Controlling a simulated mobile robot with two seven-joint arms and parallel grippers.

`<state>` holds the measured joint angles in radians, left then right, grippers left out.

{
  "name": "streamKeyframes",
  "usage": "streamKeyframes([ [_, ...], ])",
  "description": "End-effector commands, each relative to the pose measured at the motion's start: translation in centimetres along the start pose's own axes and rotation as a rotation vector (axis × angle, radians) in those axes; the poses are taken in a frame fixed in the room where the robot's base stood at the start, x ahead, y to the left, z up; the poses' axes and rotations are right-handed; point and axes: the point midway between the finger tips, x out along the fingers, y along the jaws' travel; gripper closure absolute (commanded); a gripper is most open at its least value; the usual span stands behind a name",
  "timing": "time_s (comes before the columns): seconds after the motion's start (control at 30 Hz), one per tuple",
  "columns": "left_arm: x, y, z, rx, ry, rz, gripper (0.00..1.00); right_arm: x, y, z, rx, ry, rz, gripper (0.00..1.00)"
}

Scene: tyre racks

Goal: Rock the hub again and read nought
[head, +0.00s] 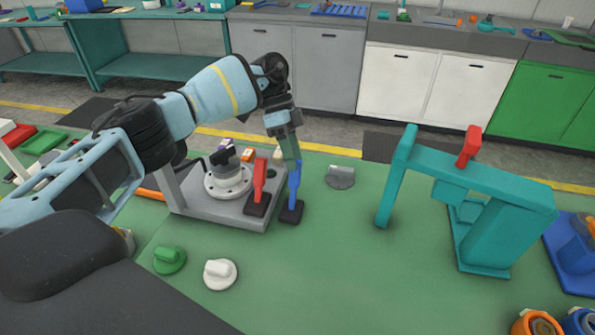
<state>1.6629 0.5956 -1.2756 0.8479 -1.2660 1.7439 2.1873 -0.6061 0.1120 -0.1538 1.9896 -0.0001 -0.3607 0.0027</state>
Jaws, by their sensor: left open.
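The hub (228,182), a pale round flange with bolt holes and a dark knob on top, sits on a grey base plate (215,209) on the green bench. A red upright handle (260,181) on a dark foot stands at the plate's right front. A blue upright handle (295,188) on a dark foot stands just right of it. My left gripper (290,152) is open and points down right above the blue handle; I cannot tell whether it touches it. No dial reading is legible. My right gripper is not in view.
A teal frame (480,180) with a red handle stands on the right. A grey round piece (340,176) lies right of the plate. Green (169,260) and white (220,273) knobs lie in front. The bench's middle front is clear.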

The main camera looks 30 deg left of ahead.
Motion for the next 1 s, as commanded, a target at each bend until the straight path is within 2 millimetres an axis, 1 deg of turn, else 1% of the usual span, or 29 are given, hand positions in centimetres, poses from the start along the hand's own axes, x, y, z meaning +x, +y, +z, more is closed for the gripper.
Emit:
streamKeyframes([
  [0.1, 1.7, 0.2, -0.1, 0.002, 0.0, 0.0, 0.55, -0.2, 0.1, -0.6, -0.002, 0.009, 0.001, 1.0],
  [0.3, 3.8, 0.1, -0.1, 0.002, 0.001, -0.001, 0.55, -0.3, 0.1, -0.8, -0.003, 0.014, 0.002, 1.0],
  [0.43, 4.4, 0.1, -0.1, 0.001, 0.001, -0.001, 0.55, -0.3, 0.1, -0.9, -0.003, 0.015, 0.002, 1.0],
  [0.67, 4.5, 0.0, -0.1, 0.001, 0.001, -0.001, 0.55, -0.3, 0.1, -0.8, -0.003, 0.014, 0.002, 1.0],
  [0.77, 4.5, 0.0, -0.1, 0.001, 0.001, -0.001, 0.65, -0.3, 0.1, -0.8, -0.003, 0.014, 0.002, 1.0],
  [1.0, 4.5, 0.0, -0.1, 0.001, 0.002, -0.001, 0.96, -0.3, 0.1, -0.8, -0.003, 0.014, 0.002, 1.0],
])
